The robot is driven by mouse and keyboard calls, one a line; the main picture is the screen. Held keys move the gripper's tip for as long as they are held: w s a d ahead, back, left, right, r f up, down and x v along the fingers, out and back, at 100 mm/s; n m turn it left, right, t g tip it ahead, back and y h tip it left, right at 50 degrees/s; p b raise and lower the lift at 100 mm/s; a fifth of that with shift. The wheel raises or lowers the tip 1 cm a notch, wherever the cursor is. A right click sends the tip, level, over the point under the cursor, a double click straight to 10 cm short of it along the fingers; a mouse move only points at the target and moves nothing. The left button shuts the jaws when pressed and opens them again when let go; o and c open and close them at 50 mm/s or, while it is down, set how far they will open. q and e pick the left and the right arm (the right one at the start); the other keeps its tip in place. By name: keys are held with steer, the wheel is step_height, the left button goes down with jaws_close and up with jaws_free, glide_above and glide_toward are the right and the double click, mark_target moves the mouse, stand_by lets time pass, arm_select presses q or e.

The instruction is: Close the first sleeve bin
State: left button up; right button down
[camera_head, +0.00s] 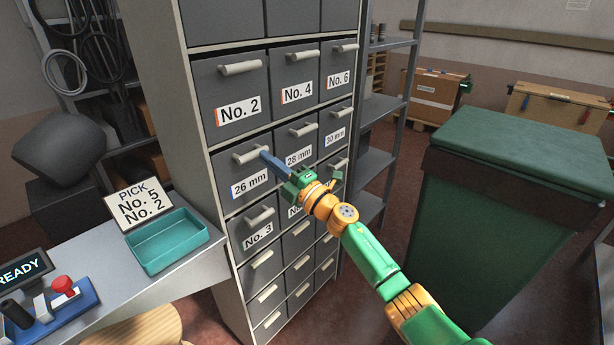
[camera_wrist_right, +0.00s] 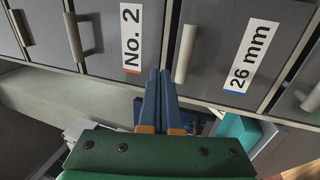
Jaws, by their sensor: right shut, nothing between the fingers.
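The grey bin labelled "26 mm" (camera_head: 236,190) is in the left column of the cabinet, below the "No. 2" bin (camera_head: 231,96). Its front looks about level with its neighbours, though a small gap is hard to judge. My right gripper (camera_head: 266,157) is shut and empty, with its blue fingertips in front of the 26 mm bin's upper right, close to its handle. In the right wrist view the shut fingers (camera_wrist_right: 160,82) point between the "No. 2" label and the 26 mm bin's handle (camera_wrist_right: 186,53). I cannot tell if they touch. My left gripper is out of view.
The "28 mm" bin (camera_head: 297,143) is just right. A side table with a teal tray (camera_head: 166,240), a pick sign (camera_head: 139,204) and a red button (camera_head: 63,285) stands at left. A big green container (camera_head: 500,220) stands at right; open shelves (camera_head: 385,110) are behind.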

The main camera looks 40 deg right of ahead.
steer(key=s+d+r, duration=0.2)
steer(key=s, duration=0.7)
steer(key=s+d+f+m+g+h, duration=0.1)
steer(key=d+f+m+g+h, duration=0.3)
steer(key=f, duration=0.7)
steer(key=s+d+f+m+h, duration=0.15)
steer(key=f+m, duration=0.35)
steer(key=f, duration=0.6)
steer(key=s+f+m+g+h, duration=0.1)
steer(key=s+f+m+g, duration=0.2)
steer(key=f, duration=0.5)
steer(key=s+f+m+g+h, duration=0.15)
steer(key=s+f, duration=0.25)
steer(key=f, duration=0.5)
steer(key=s+a+f+m+g+y, duration=0.1)
steer(key=s+a+f+m+g, duration=0.35)
steer(key=s+f, duration=0.7)
steer(key=s+a+f+g, duration=0.2)
steer(key=s+a, duration=0.1)
steer(key=s, duration=0.3)
steer(key=s+a+f+g+y, duration=0.1)
steer(key=s+a+f+g, duration=0.1)
steer(key=s, duration=0.5)
steer(key=s+a+f+g+y, duration=0.1)
steer(key=s+a+f+g, duration=0.1)
steer(key=s+a, duration=0.4)
steer(key=shift+s+a+f, duration=0.2)
steer(key=shift+s+f, duration=0.4)
steer(key=shift+f, duration=0.1)
steer(key=shift+w, duration=0.1)
